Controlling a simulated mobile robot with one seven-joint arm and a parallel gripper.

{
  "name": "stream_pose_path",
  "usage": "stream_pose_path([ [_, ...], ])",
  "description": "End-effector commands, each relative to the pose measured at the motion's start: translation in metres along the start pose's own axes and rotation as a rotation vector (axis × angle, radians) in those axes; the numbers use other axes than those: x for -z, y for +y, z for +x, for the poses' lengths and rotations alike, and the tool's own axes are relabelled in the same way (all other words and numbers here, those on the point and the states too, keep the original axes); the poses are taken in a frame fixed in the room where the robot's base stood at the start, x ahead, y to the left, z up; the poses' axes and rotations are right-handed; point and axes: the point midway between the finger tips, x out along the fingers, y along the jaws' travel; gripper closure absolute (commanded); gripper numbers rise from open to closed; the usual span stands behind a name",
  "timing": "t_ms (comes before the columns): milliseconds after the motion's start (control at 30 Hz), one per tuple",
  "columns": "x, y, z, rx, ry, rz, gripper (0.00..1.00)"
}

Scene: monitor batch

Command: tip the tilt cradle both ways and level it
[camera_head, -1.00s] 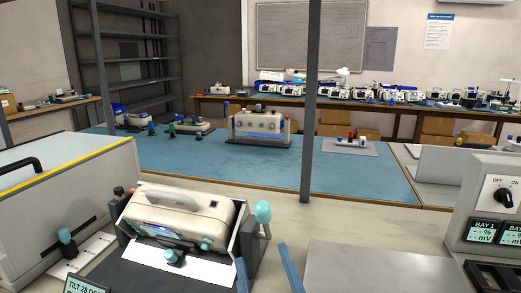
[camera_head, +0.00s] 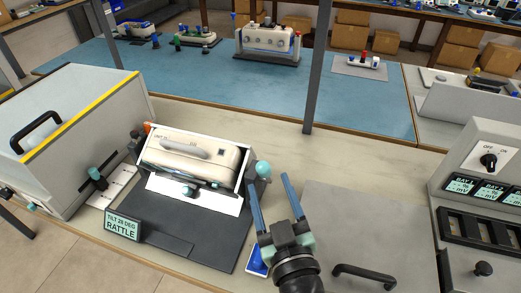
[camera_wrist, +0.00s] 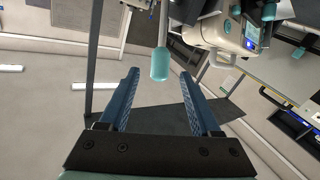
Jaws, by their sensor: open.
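The tilt cradle (camera_head: 240,186) stands on a dark base plate at the left of the bench, with a beige monitor (camera_head: 190,155) sitting in it. Its teal-knobbed handle (camera_head: 263,168) sticks up at the cradle's right side. A sign (camera_head: 122,226) in front reads "TILT 28 DEG RATTLE". My gripper (camera_head: 270,189) is open and empty, its blue fingers pointing toward the handle. In the wrist view the teal knob (camera_wrist: 160,64) shows ahead, roughly between the fingertips and beyond them. I cannot tell whether any finger touches it.
A grey box with a yellow edge (camera_head: 75,125) stands left of the cradle. A flat grey panel with a black handle (camera_head: 363,275) lies to the right, beside the BAY switch panel (camera_head: 485,175). A dark post (camera_head: 318,65) rises behind. Bare bench lies behind the cradle.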

Motion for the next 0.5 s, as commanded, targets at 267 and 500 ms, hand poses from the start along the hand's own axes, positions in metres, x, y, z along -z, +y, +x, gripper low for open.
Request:
stream_pose_path([
  [267, 0.003, 0.0, 0.055, 0.003, 0.001, -0.001, 0.36],
  [500, 0.002, 0.0, 0.081, 0.001, 0.001, -0.001, 0.36],
])
